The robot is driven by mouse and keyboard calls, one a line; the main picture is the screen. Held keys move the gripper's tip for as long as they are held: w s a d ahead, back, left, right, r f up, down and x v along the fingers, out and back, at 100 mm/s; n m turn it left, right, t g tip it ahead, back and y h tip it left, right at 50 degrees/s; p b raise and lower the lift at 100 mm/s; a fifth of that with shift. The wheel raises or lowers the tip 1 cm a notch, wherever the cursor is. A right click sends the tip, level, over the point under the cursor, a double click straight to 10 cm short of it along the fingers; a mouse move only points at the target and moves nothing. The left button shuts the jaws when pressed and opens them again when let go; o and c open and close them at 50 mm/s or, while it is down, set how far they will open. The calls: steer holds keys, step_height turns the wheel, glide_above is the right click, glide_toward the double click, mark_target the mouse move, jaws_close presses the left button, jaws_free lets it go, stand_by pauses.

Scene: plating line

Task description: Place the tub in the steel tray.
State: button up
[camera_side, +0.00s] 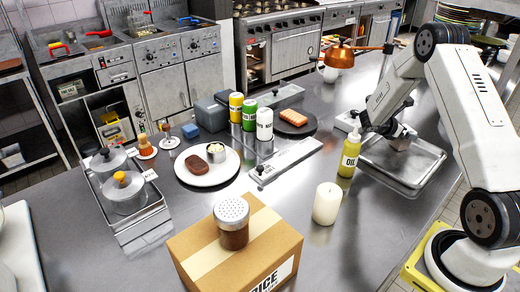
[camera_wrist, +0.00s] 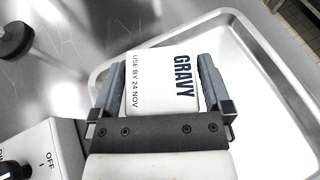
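The tub (camera_wrist: 163,82) is pale with a lid label reading GRAVY and USE BY 24 NOV. My gripper (camera_wrist: 160,75) has one finger along each side of it, and both appear to touch it. In the side view my gripper (camera_side: 393,130) is over the far part of the steel tray (camera_side: 416,184), with the tub (camera_side: 401,142) partly hidden below it. The steel tray (camera_wrist: 262,65) also lies beneath the tub in the wrist view. I cannot tell whether the tub's underside touches the tray floor.
A yellow oil bottle (camera_side: 349,155) stands close to the tray's left side, with a white candle (camera_side: 327,204) nearer the front. A switch box (camera_wrist: 40,148) is left of the gripper. The tray's near half is empty.

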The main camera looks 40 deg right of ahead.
steer(key=shift+r, duration=0.15)
steer(key=v, duration=1.2)
